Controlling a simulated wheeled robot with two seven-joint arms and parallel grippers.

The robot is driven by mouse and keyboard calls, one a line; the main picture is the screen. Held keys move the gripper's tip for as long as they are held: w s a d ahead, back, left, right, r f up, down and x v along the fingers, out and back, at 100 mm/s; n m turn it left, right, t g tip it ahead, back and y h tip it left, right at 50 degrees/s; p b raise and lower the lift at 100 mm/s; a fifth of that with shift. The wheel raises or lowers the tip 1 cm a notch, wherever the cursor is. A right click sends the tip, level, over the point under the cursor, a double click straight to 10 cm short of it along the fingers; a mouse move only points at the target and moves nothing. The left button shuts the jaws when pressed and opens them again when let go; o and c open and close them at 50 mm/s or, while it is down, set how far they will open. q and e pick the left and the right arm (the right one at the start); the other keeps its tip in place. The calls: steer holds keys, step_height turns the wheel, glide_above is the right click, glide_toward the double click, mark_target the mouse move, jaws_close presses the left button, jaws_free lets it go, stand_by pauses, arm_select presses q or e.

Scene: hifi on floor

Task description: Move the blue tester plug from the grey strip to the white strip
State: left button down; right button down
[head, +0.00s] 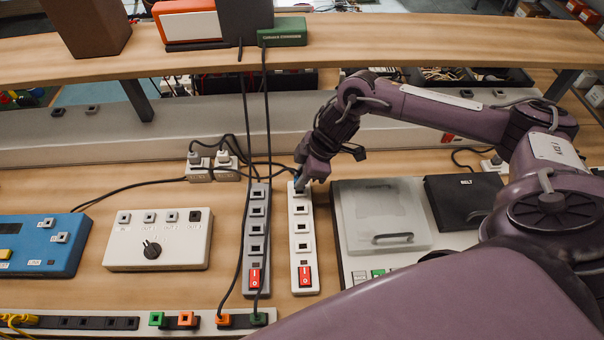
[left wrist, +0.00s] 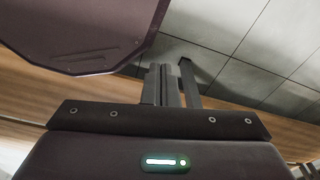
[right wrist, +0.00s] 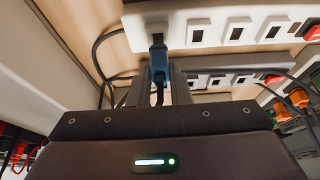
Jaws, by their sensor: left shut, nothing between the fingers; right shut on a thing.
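The white strip (head: 302,235) lies on the bench, with a red switch at its near end. The grey strip (head: 257,220) lies just left of it, and its visible sockets look empty. My right gripper (head: 303,181) is at the far end of the white strip, shut on the blue tester plug (right wrist: 159,70). In the right wrist view the plug is at the end socket of the white strip (right wrist: 203,32); I cannot tell how deep it sits. My left gripper (left wrist: 173,85) is shut and empty, away from the strips; the head view does not show it.
A raised wooden shelf (head: 360,38) crosses behind the strips. A clear-lidded box (head: 385,218) stands close right of the white strip, and a white panel with a knob (head: 160,225) stands to the left. Dark cables hang down over the grey strip.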

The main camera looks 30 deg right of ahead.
arm_select(q)
steer(key=shift+a, duration=0.5)
steer(key=shift+s, duration=0.1)
steer(key=shift+r+p, duration=0.3)
steer(key=shift+p, duration=0.05)
arm_select(e)
steer(key=shift+r, duration=0.1)
arm_select(q)
steer(key=shift+f+b, duration=0.35)
arm_select(e)
steer(key=shift+f, duration=0.8)
stand_by(0.7)
arm_select(q)
steer(key=shift+r+p, duration=0.65)
arm_select(e)
steer(key=shift+f, duration=0.25)
stand_by(2.3)
steer(key=c, duration=1.3)
jaws_free()
steer(key=shift+o, duration=0.2)
